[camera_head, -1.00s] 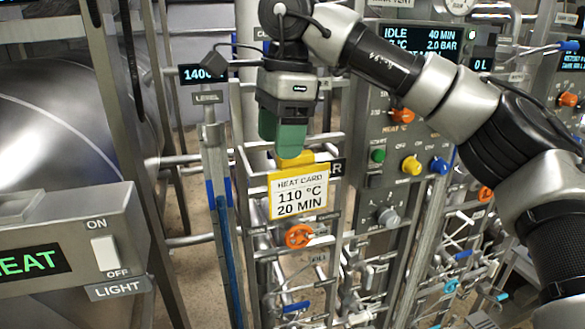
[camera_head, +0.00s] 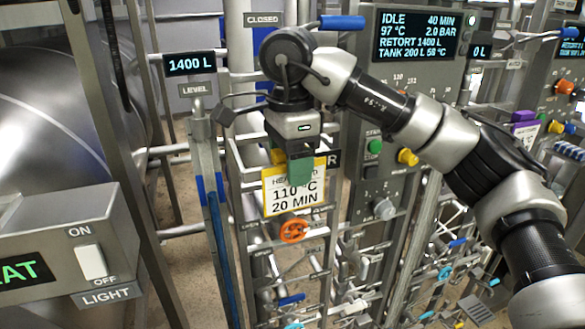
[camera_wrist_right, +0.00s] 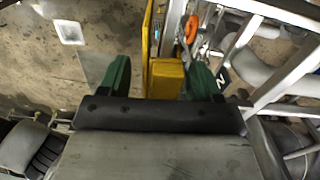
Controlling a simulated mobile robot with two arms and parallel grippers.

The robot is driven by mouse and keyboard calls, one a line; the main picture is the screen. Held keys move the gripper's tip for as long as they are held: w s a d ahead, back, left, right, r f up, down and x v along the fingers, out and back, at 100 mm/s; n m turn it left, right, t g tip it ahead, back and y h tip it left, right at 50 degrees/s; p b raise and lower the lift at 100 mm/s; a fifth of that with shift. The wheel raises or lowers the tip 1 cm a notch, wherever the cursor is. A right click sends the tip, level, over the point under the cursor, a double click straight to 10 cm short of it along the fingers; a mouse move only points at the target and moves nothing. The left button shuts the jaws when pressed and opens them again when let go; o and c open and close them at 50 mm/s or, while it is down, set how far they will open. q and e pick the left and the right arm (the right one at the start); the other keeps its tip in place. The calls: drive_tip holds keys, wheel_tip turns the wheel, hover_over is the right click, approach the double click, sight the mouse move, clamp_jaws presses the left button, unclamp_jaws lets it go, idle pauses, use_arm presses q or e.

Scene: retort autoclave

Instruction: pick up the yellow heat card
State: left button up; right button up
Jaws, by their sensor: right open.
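The yellow heat card (camera_head: 292,208) has a white face reading 110 °C, 20 MIN and stands upright on the metal rack in the head view. My right gripper (camera_head: 300,172) points down at its top edge, and a green finger covers part of the heading. In the right wrist view, my right gripper (camera_wrist_right: 160,75) is open. The card's yellow block (camera_wrist_right: 167,78) and its thin edge (camera_wrist_right: 149,35) lie between the two green fingers. A gap shows at the left finger; whether the right finger touches the block, I cannot tell. My left gripper is not in view.
An orange valve wheel (camera_head: 294,230) sits just below the card. Pipes and rails crowd around it. A level tube (camera_head: 215,220) stands to the left and a control panel (camera_head: 418,45) to the right. A light switch box (camera_head: 85,250) is at lower left.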

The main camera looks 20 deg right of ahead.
drive_tip(key=shift+f, duration=0.4)
drive_tip(key=shift+d+f, duration=0.1)
drive_tip(key=shift+f, duration=0.2)
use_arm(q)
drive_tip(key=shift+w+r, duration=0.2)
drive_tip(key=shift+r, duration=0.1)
use_arm(e)
drive_tip(key=c, duration=1.1)
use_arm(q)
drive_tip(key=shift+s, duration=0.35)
use_arm(e)
drive_tip(key=shift+o, duration=0.2)
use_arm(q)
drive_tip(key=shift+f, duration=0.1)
use_arm(e)
drive_tip(key=shift+r, duration=0.1)
